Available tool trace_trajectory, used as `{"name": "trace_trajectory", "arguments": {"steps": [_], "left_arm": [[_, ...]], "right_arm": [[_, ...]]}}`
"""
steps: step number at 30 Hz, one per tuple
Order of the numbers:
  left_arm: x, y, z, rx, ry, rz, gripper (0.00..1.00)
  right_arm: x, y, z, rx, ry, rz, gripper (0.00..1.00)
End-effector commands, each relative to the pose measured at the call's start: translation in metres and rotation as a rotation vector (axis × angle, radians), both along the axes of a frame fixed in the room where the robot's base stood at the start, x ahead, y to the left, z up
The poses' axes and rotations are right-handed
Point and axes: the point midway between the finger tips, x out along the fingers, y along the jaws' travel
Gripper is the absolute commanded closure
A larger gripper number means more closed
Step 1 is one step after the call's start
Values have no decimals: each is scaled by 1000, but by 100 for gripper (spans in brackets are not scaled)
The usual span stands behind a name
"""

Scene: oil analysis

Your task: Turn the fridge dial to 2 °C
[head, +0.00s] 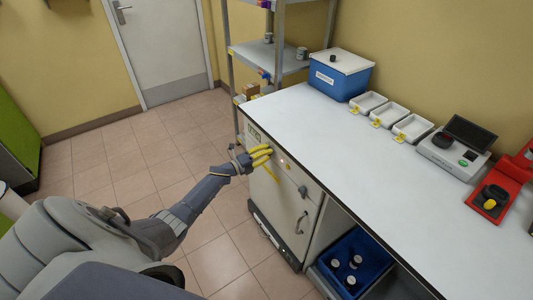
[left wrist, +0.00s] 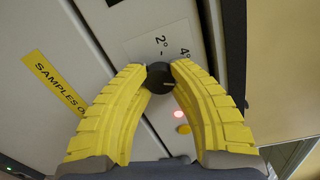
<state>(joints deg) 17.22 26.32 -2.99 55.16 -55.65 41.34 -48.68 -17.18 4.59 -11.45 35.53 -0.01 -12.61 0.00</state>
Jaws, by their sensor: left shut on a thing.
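The fridge (head: 291,212) is a pale cabinet under the white worktop, with a door handle on its front. Its small black dial (left wrist: 160,78) sits on a white scale plate (left wrist: 148,46) marked "2°" and "4°" in the left wrist view. My left gripper (left wrist: 160,72) is shut on the dial, with one yellow finger on each side. A short light mark shows on the dial's face; I cannot tell surely which number it points to. In the head view my left gripper (head: 268,152) is at the fridge's upper front and hides the dial. My right gripper is not in view.
A yellow "SAMPLES" label (left wrist: 54,82) is on the front. A blue crate (head: 348,262) with bottles stands right of the fridge. The worktop (head: 330,140) is largely clear near the fridge.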

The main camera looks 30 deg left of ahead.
Motion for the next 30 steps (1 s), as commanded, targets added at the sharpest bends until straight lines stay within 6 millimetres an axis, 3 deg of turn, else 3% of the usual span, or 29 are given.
{"name": "trace_trajectory", "arguments": {"steps": [30], "left_arm": [[2, 3, 2, -886, 377, 2, 100]], "right_arm": [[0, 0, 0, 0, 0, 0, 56]]}}
